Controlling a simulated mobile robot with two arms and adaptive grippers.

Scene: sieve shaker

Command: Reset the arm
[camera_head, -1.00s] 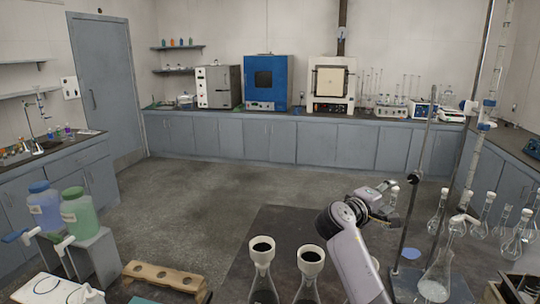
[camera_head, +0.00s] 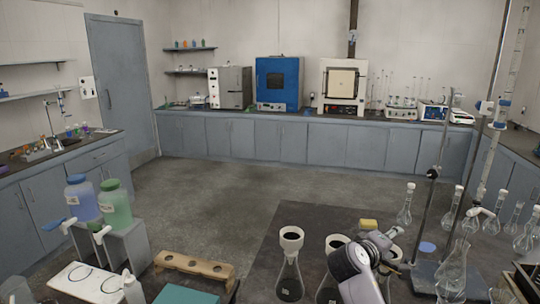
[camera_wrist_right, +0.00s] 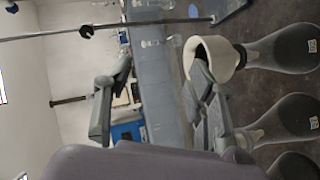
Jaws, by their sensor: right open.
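My right gripper (camera_head: 388,245) is at the end of my arm in the lower right of the head view, above the dark table (camera_head: 262,250). It is open and empty. In the wrist view its two grey fingers (camera_wrist_right: 162,75) stand apart. A white-collared flask (camera_head: 290,270) stands left of my arm. My left gripper is not in view.
A metal stand (camera_head: 437,170) with a blue base plate and several glass flasks (camera_head: 404,207) stand to the right. A wooden rack (camera_head: 195,268) and blue and green bottles (camera_head: 114,205) are at the left. Open floor (camera_head: 225,195) lies beyond the table.

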